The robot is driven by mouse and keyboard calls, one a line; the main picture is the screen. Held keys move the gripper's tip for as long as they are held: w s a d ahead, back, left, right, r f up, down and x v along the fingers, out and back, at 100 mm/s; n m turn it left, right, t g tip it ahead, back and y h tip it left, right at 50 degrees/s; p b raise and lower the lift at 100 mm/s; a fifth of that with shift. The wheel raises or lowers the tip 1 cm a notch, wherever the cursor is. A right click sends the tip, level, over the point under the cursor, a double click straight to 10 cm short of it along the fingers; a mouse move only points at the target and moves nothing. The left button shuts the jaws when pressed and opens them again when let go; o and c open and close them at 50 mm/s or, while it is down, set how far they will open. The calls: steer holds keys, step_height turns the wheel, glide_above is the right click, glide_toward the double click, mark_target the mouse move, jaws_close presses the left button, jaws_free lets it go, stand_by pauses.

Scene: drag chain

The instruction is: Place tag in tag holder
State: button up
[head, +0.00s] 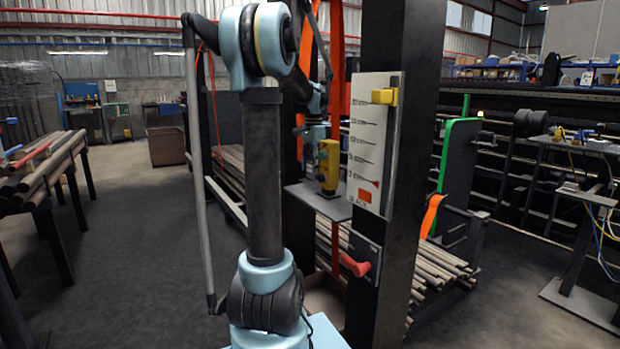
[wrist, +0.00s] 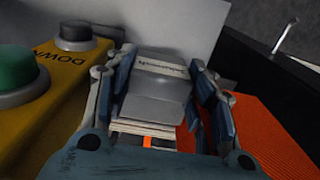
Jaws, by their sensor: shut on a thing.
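In the wrist view my gripper (wrist: 162,62) has its blue fingers on both sides of a grey piece with small lettering (wrist: 160,88). I take this piece for the tag, and the gripper is shut on it. Pale layered edges show below it. In the head view my gripper is mostly hidden, near the yellow push-button box (head: 328,165); the held piece cannot be made out there. A tall white board (head: 366,140) with printed lines and a yellow clip at its top is fixed to the dark post. I cannot tell which part is the tag holder.
The yellow box with a green and a black button stands close left of the fingers in the wrist view (wrist: 60,100). A grey shelf plate (head: 318,202) lies below it. The dark post (head: 375,310) carries a red lever (head: 355,265). Orange straps hang nearby.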

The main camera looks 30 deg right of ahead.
steer(key=shift+f, duration=2)
steer(key=shift+f, duration=0.1)
steer(key=o, duration=0.7)
step_height(320, 180, up, 12)
steer(key=shift+f, duration=0.15)
steer(key=shift+o, duration=0.2)
steer(key=r, duration=0.5)
steer(key=shift+w+d+r, duration=0.1)
steer(key=shift+w+r, duration=0.1)
step_height(320, 180, down, 12)
steer(key=shift+r, duration=0.15)
steer(key=shift+s+f, duration=0.2)
steer(key=shift+f, duration=2.45)
